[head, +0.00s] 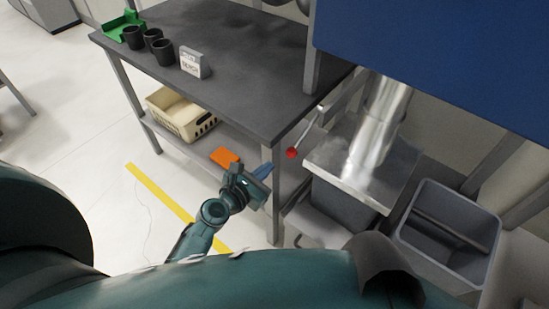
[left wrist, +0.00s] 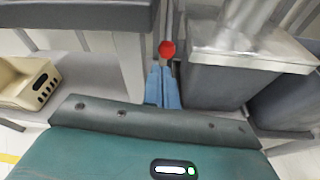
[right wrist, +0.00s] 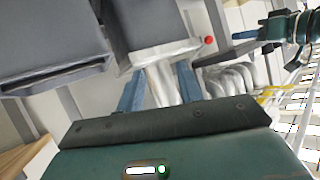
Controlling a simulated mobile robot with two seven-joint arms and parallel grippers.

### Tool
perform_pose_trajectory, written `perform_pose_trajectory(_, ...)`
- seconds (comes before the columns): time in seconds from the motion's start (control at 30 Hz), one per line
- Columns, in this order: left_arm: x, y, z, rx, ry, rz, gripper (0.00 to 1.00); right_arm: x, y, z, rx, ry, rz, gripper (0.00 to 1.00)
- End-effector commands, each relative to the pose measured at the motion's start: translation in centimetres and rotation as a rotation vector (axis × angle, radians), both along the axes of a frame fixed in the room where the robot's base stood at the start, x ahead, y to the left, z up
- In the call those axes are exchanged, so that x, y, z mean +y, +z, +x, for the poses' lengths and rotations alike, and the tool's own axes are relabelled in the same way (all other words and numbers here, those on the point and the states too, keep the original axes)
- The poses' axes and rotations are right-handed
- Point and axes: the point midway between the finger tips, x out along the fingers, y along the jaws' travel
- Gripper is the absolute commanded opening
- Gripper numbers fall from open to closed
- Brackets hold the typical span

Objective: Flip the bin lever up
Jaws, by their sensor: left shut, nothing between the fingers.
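The bin lever is a thin metal rod with a red knob (head: 291,153), at the left side of the grey bin (head: 343,205) under the metal duct. The knob also shows in the left wrist view (left wrist: 167,48), just beyond my left fingertips, and in the right wrist view (right wrist: 208,40). My left gripper (head: 264,170) has its blue fingers shut and empty, just left of and below the knob; I cannot tell if they touch it. My right gripper (right wrist: 158,82) is open and empty, its blue fingers apart on either side of the duct in the view.
A dark table (head: 235,50) holds black cups (head: 153,38), a green tray (head: 117,27) and a small white box (head: 194,62). Its leg stands close to my left gripper. A cream basket (head: 181,116) and orange object (head: 225,157) lie below. An open grey bin (head: 447,235) stands right.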

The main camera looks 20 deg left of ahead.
Motion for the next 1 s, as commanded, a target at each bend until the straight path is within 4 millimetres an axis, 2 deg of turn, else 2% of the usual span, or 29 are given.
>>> perform_pose_trajectory(0.03,0.3,0.3,-0.8,0.002,0.0,0.002,0.0,0.0,0.0,-0.1,0.004,0.002,-0.006,0.36)
perform_pose_trajectory(0.2,0.7,0.9,-2.2,0.0,-0.001,0.001,0.0,-0.1,-0.7,-0.3,0.019,0.004,-0.014,0.36)
perform_pose_trajectory(0.63,0.7,0.8,-2.4,0.0,-0.001,-0.001,0.0,0.0,-0.7,-0.4,0.014,0.014,-0.02,0.36)
perform_pose_trajectory(0.77,0.8,-0.2,-2.3,-0.007,-0.002,-0.019,0.0,0.0,-1.6,-0.1,-0.012,0.016,-0.026,0.36)
perform_pose_trajectory(1.0,1.1,-4.1,-1.4,-0.044,-0.012,-0.124,0.0,0.3,-4.7,0.8,-0.165,0.038,-0.057,0.36)
